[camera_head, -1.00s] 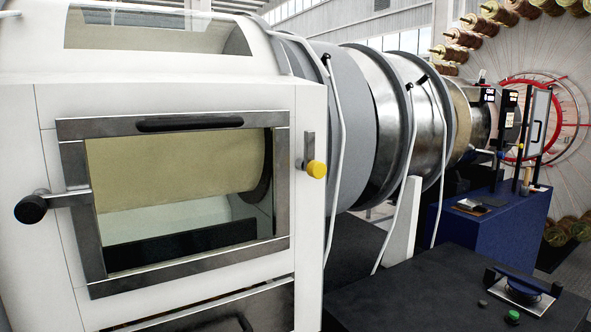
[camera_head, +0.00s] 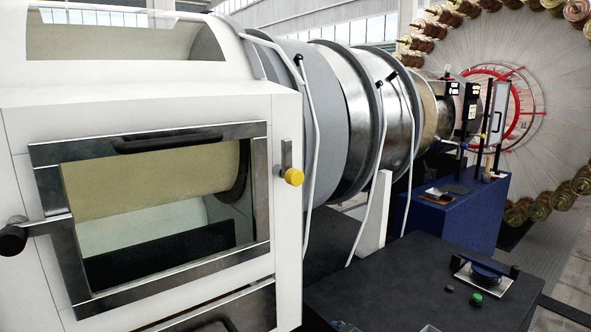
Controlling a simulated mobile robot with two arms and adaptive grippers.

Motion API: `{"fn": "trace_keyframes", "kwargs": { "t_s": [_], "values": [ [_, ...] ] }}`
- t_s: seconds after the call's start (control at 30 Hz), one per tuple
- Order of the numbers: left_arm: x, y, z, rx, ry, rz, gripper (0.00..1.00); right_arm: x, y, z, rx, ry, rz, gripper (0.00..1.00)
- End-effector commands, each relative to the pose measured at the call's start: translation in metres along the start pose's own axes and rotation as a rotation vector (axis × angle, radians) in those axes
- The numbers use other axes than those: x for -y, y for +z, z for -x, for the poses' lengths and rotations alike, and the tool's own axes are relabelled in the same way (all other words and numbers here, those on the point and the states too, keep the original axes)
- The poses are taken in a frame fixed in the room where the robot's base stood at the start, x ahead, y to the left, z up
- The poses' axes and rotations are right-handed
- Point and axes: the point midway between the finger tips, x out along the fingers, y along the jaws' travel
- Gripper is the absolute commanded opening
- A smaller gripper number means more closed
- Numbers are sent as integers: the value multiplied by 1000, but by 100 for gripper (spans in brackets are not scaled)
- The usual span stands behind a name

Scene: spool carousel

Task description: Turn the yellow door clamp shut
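The yellow door clamp (camera_head: 293,177) is a yellow knob on a grey metal lever, mounted on the white cabinet just right of the door. Its lever plate stands upright, with the knob at the lower end. The metal-framed door (camera_head: 150,275) has a window and lies flat in the cabinet front, with a dark handle (camera_head: 166,142) along its top. A black-knobbed lever (camera_head: 14,238) sits at the door's left edge. Neither of my grippers is in view.
A dark table (camera_head: 395,275) with a green button (camera_head: 476,299) and a blue round device (camera_head: 487,272) stands at the lower right. A blue cabinet (camera_head: 470,215) is behind it. Large metal drums (camera_head: 350,110) and a spool carousel (camera_head: 545,120) extend beyond.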

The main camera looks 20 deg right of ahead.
Motion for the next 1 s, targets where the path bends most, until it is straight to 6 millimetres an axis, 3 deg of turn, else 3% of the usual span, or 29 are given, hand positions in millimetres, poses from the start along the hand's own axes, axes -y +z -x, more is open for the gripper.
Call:
{"fn": "trace_keyframes", "kwargs": {
  "t_s": [0.03, 0.1, 0.2, 0.3, 0.4, 0.5, 0.63, 0.77, 1.0],
  "values": [
    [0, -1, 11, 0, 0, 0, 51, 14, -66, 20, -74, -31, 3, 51],
    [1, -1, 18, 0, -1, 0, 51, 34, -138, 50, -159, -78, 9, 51],
    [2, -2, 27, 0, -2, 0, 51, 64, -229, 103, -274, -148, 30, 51],
    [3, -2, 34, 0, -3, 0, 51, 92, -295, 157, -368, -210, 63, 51],
    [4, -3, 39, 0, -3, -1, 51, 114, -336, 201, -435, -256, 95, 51],
    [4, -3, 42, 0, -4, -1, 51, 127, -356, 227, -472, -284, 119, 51],
    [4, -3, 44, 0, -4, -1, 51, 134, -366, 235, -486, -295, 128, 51],
    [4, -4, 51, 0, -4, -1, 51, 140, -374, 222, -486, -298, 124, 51],
    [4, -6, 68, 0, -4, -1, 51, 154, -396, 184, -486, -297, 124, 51]
  ]
}}
